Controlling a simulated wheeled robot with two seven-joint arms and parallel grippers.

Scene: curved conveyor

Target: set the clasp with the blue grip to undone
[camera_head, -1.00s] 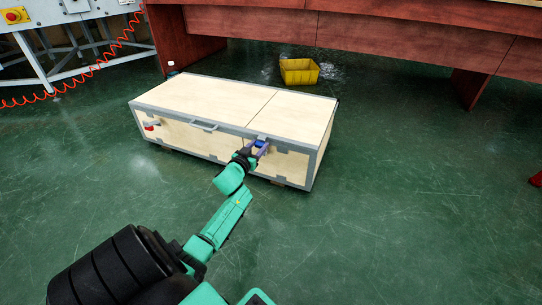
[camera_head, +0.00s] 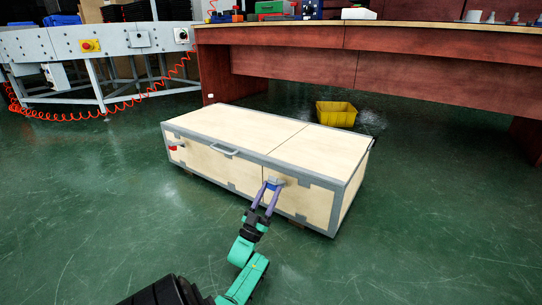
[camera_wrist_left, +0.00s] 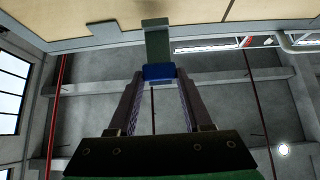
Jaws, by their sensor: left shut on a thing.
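The pale wooden case (camera_head: 232,128) with grey edging stands on the floor. The clasp with the blue grip (camera_wrist_left: 158,72) is on its front, right of the carry handle. My left gripper (camera_head: 269,188) is shut on the blue grip, coming up from below and in front. In the left wrist view the grip sits between the two fingertips (camera_wrist_left: 158,78). The clasp's grey arm (camera_wrist_left: 157,42) runs from the case to the grip and appears to stand out from the front. A second clasp with a red grip (camera_head: 173,148) is at the front's left end. My right gripper is out of view.
A grey carry handle (camera_head: 223,150) sticks out of the case's front. A yellow bin (camera_head: 336,114) stands behind, near a red-brown bench (camera_head: 290,82). A grey conveyor frame (camera_head: 110,42) with an orange coiled cable is at the back left. The floor in front is clear.

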